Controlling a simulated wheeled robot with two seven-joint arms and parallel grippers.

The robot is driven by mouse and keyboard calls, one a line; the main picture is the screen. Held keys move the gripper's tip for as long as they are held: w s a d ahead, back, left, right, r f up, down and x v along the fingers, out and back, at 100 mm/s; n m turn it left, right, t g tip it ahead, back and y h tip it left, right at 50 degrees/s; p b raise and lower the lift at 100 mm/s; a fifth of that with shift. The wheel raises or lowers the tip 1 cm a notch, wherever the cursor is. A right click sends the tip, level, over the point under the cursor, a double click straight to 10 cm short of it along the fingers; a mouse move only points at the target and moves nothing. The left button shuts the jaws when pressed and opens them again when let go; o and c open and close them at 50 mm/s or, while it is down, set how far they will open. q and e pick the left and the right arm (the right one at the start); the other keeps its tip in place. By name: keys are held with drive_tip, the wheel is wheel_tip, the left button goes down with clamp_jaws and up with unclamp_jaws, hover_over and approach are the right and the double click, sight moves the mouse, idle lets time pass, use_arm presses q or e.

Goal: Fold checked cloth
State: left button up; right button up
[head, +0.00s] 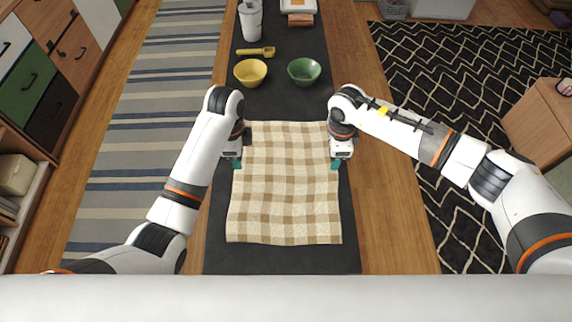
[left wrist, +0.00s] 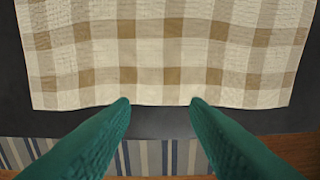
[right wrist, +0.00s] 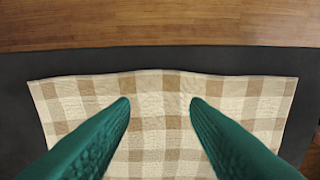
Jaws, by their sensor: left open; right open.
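The checked cloth (head: 285,200), cream and tan, lies spread out flat on the dark table top. My left gripper (head: 237,164) is over the cloth's left edge, about a third of the way down from its far end. In the left wrist view its green fingers are apart, with the edge of the cloth (left wrist: 160,60) in front of the tips and nothing between them. My right gripper (head: 336,164) is over the cloth's right edge at a similar height. In the right wrist view its fingers are apart above the cloth (right wrist: 160,110) and empty.
Beyond the cloth stand a yellow bowl (head: 250,72) and a green bowl (head: 304,71), with a yellow scoop (head: 256,51) and a white cup (head: 251,20) further back. The dark table (head: 280,262) is bare in front of the cloth.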

sight(242, 175)
use_arm(q)
wheel_tip(242, 175, down, 7)
drive_tip(key=shift+s+r, duration=0.15)
use_arm(e)
wheel_tip(242, 175, down, 7)
drive_tip(key=shift+s+r, duration=0.15)
drive_tip(key=shift+r, duration=0.05)
drive_tip(key=shift+f, duration=0.15)
use_arm(q)
drive_tip(key=shift+s+f, duration=0.1)
drive_tip(key=shift+f, duration=0.2)
use_arm(e)
drive_tip(key=shift+s+f, duration=0.1)
drive_tip(key=shift+f, duration=0.05)
use_arm(q)
clamp_jaws()
use_arm(e)
clamp_jaws()
